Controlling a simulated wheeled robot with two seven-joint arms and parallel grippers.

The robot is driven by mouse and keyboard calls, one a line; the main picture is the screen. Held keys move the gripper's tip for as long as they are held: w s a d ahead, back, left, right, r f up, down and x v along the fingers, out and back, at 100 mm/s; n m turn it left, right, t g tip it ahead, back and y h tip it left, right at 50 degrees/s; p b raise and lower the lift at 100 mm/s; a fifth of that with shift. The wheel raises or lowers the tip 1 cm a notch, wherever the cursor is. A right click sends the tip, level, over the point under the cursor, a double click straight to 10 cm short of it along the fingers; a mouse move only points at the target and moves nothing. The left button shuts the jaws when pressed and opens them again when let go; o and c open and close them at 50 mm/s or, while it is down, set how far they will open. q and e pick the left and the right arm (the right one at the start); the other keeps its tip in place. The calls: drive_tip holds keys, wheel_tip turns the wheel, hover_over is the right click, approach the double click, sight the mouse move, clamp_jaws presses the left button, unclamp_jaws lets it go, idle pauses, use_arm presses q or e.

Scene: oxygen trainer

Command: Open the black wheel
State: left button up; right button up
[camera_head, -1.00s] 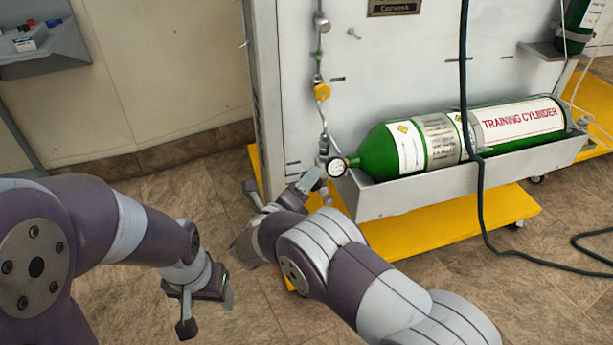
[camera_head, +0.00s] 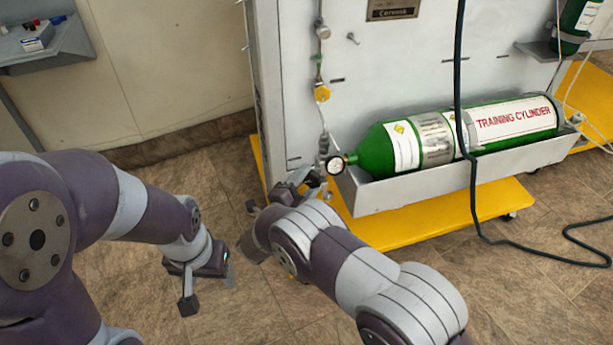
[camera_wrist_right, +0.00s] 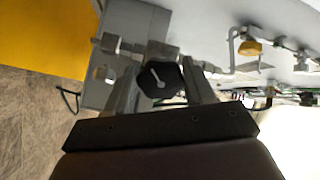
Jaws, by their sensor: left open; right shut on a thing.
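The black wheel (camera_wrist_right: 160,82), a small dark knob with a light pointer mark, sits between the fingers of my right gripper (camera_wrist_right: 162,92) in the right wrist view. The fingers are closed on its two sides. In the head view my right gripper (camera_head: 290,194) is at the lower left of the cart panel, below the round gauge (camera_head: 336,165); its own arm and wrist hide the wheel there. My left gripper (camera_head: 208,283) is open and empty, low over the floor at the left, apart from the cart.
A green training cylinder (camera_head: 400,146) lies in a grey trough (camera_head: 440,186) on the cart. A yellow valve (camera_head: 322,93) is on the pipe above the gauge. A dark hose (camera_head: 472,205) hangs in front. A grey shelf (camera_head: 65,42) is at the upper left. Floor at the left is clear.

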drive_tip(key=n+p, duration=0.2)
drive_tip(key=n, duration=0.3)
drive_tip(key=shift+n, duration=0.3)
use_arm(q)
drive_tip(key=shift+r+p, duration=0.75)
drive_tip(key=shift+r, duration=1.25)
use_arm(e)
drive_tip(key=shift+s+d+f+n, duration=0.1)
drive_tip(key=shift+n, duration=0.95)
drive_tip(key=shift+d+f+n, duration=0.1)
drive_tip(key=shift+n, duration=0.95)
drive_tip(key=o, duration=1)
drive_tip(key=shift+o, duration=0.2)
use_arm(q)
drive_tip(key=shift+s, duration=0.1)
